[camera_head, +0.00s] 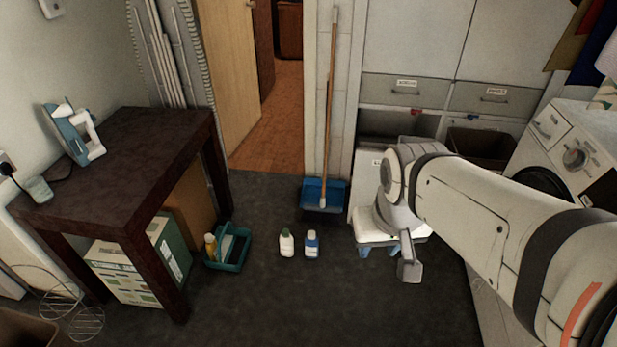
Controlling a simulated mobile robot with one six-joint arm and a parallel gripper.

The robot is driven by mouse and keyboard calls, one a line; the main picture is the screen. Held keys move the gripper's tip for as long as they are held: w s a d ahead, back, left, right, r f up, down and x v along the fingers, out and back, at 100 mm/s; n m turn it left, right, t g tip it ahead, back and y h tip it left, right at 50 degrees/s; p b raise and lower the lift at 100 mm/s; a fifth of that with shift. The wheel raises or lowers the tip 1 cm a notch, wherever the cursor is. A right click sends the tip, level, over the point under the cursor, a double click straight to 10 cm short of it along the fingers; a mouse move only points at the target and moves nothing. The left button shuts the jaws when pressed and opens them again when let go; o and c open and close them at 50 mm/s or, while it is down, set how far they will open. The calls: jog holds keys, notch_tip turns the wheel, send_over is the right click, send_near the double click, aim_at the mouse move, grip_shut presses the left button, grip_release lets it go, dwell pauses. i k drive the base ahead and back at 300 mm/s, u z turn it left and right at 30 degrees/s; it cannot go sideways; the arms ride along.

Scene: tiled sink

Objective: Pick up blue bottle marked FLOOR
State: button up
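A small blue bottle (312,245) with a pale label stands upright on the dark floor, near the middle of the view. Its label is too small to read. A white bottle with a green cap (286,243) stands just left of it, with a narrow gap between them. My gripper (409,270) hangs at the end of my arm, to the right of the blue bottle and apart from it. One finger part shows, and I cannot tell whether the gripper is open. I see nothing held in it.
A white-topped stool (372,233) with blue legs stands behind my gripper. A blue dustpan (322,194) and broom are behind the bottles. A teal caddy (226,262) sits to the left, beside a dark table (130,150). The floor in front of the bottles is clear.

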aim_at(311, 241)
jog(key=z, duration=0.45)
jog(key=i, duration=2)
jog(key=u, duration=0.2)
